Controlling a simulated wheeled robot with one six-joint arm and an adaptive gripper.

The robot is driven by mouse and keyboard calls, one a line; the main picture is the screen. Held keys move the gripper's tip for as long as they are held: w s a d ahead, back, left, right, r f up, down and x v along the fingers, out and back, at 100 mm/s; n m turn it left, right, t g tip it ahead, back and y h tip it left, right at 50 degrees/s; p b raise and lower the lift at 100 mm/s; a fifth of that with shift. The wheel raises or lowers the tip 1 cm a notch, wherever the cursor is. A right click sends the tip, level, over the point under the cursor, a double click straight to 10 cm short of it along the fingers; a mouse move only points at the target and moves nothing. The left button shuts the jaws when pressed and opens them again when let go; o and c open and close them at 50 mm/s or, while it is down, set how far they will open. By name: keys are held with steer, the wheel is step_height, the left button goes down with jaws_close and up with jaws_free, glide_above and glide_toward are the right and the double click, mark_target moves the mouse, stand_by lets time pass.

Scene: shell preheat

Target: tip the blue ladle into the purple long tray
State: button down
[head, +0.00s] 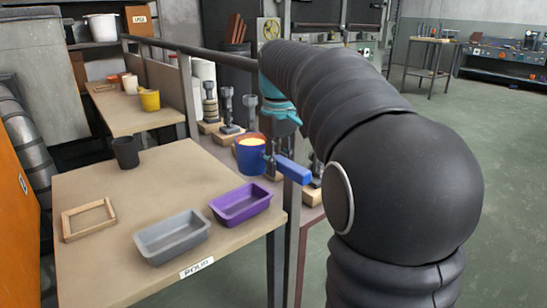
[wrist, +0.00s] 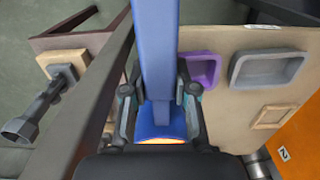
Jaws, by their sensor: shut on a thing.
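The blue ladle (head: 250,158) has a cup with a bright orange-yellow filling and a thick blue handle. It is held upright above the far right corner of the table, beyond and a little right of the purple long tray (head: 243,213). My gripper (wrist: 158,100) is shut on the ladle; the blue handle (wrist: 156,45) runs up between its fingers in the wrist view. The purple tray also shows there, partly hidden behind the right finger (wrist: 211,68). The tray stands on the table and its visible inside looks empty. My arm hides part of the gripper in the head view.
A grey tray (head: 174,247) stands left of the purple one on the table (head: 110,260). A wooden frame (head: 66,226) and a dark cup (head: 125,153) are further left. A rail post and several clamp-like tools on wooden blocks (head: 228,130) stand close behind the ladle.

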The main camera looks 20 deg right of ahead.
steer(key=shift+d+f, duration=0.1)
steer(key=shift+f, duration=0.85)
step_height(320, 180, down, 3)
steer(key=b, duration=0.3)
steer(key=shift+r, duration=0.2)
steer(key=shift+t+h+b, duration=0.3)
steer(key=shift+h+b, duration=0.6)
steer(key=shift+b, duration=0.3)
steer(key=shift+d+h, duration=0.1)
steer(key=shift+h, duration=0.2)
steer(key=shift+d+r+t+h+b, duration=0.1)
steer(key=shift+t+h+b, duration=0.3)
steer(key=shift+h+b, duration=0.35)
steer(key=shift+t+h+b, duration=0.7)
steer(key=shift+h+b, duration=1)
steer(key=shift+h, duration=0.45)
stand_by(2.0)
